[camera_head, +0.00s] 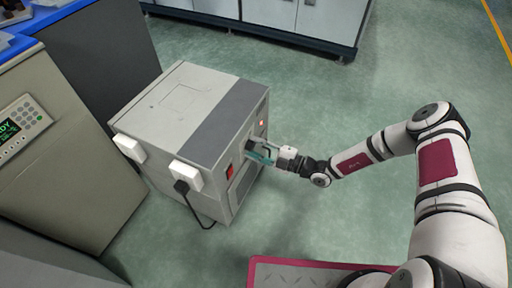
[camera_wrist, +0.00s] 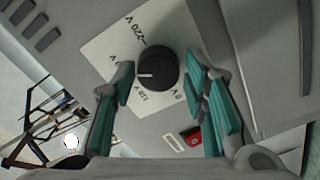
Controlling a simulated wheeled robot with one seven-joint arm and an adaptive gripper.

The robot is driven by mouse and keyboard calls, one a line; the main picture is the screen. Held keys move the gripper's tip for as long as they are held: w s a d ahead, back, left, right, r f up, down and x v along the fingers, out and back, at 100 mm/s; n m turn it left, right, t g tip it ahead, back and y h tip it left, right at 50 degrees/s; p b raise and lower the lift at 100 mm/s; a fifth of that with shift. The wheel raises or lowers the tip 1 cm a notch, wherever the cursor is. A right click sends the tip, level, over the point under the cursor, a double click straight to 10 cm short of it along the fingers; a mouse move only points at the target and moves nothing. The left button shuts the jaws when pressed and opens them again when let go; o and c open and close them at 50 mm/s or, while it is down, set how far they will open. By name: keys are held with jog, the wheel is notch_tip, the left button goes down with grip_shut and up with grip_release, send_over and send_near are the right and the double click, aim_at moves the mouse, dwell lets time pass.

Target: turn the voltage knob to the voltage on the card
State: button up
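The black voltage knob (camera_wrist: 160,66) sits on a white label plate (camera_wrist: 105,48) on the grey machine front, in the wrist view. Its white pointer line points left in the picture. I read "220 V" at upper left and what looks like "110 V" below; other marks are partly hidden by my fingers. My gripper (camera_wrist: 158,82) has teal finger pads on either side of the knob, with a gap visible; contact is not clear. In the head view my gripper (camera_head: 263,153) is at the front of the grey cabinet (camera_head: 190,105), and the knob is hidden. I cannot make out a voltage card.
A red switch (camera_wrist: 192,136) is close to the right finger; a red switch (camera_head: 229,171) also shows in the head view. A red light (camera_head: 262,123) glows on the front. A beige unit with a keypad display (camera_head: 22,125) stands at left. Open floor lies at right.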

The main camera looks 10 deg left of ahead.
jog(key=shift+o, duration=0.4)
jog(key=v, duration=1.2)
jog(key=shift+r, duration=0.1)
